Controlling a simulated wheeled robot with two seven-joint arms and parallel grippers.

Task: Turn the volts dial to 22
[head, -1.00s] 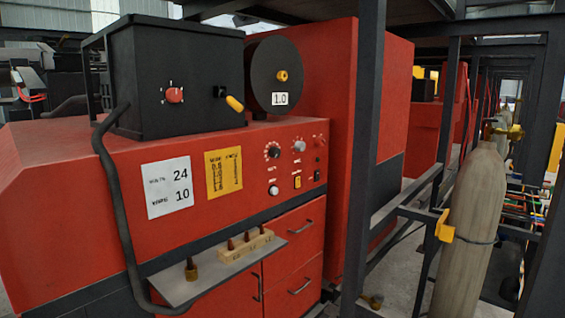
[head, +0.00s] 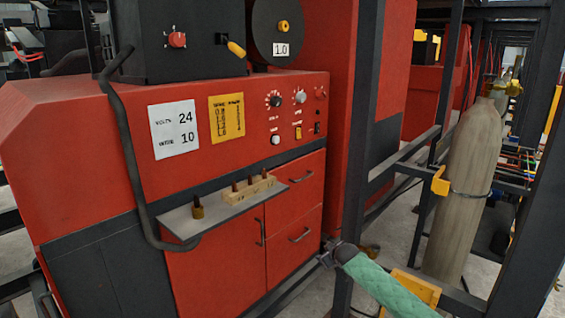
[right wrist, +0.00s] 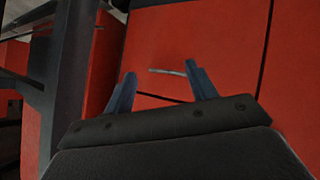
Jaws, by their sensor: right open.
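The red welding machine stands at the left of the head view. Its panel has a black dial with white marks around it (head: 274,100), probably the volts dial; its label is too small to read. Beside it are a grey knob (head: 300,96) and a red knob (head: 320,92), with a white knob (head: 275,140) below. A white card (head: 174,130) reads volts 24 and wire 10. My right gripper (right wrist: 160,74) is open and empty in the right wrist view, facing a red drawer front with a handle (right wrist: 168,71), away from the dial. My left gripper is not in view.
A shelf (head: 205,214) with a block of nozzles juts out below the panel. A dark post (head: 362,120) stands right of the machine. A tan gas cylinder (head: 468,185) stands further right. A yellow chart (head: 227,117) hangs beside the card.

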